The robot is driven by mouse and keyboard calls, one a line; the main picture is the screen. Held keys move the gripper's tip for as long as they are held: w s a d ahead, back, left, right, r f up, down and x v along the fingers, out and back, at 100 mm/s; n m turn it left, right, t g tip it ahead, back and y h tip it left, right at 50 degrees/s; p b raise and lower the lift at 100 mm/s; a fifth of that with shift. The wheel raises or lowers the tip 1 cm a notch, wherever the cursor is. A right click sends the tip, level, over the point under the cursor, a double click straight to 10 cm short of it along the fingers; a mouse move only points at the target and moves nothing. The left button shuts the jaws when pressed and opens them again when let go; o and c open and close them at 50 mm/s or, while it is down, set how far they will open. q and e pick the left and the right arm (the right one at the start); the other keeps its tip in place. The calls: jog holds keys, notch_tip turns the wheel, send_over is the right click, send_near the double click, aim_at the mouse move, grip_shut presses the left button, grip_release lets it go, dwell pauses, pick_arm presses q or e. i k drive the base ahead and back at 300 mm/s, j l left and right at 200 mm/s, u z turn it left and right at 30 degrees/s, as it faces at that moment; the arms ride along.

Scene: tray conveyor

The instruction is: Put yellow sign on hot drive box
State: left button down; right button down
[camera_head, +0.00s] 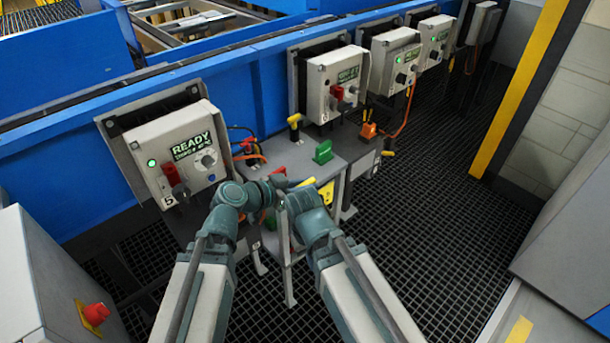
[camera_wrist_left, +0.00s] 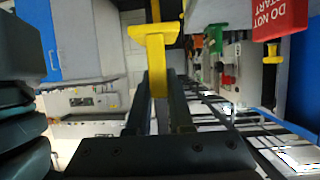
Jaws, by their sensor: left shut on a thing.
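A yellow sign with a T-shaped top (camera_wrist_left: 155,48) is held between the fingers of my left gripper (camera_wrist_left: 157,108), seen close in the left wrist view. In the head view my left gripper (camera_head: 277,183) is over the small grey table, and a yellow piece (camera_head: 305,182) shows just right of it. My right arm's end (camera_head: 300,205) is beside it; its fingers are hidden. Grey drive boxes line the blue conveyor: the nearest (camera_head: 180,148) reads READY, others (camera_head: 335,82) (camera_head: 395,57) (camera_head: 435,38) carry small lit text. I cannot tell which is hot.
The grey table (camera_head: 347,147) holds a green piece (camera_head: 323,152), a yellow piece (camera_head: 294,121) and an orange piece (camera_head: 368,130). A red DO NOT START sign (camera_wrist_left: 280,18) shows in the wrist view. A grey cabinet with a red button (camera_head: 95,315) stands lower left. The right grating is clear.

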aim_at(338, 55)
jog(key=i+l+u, duration=0.2)
jog(key=l, duration=0.45)
jog(key=i+l+u, duration=0.2)
jog(key=l, duration=0.4)
jog(key=l+u, duration=0.2)
jog(key=l, duration=0.45)
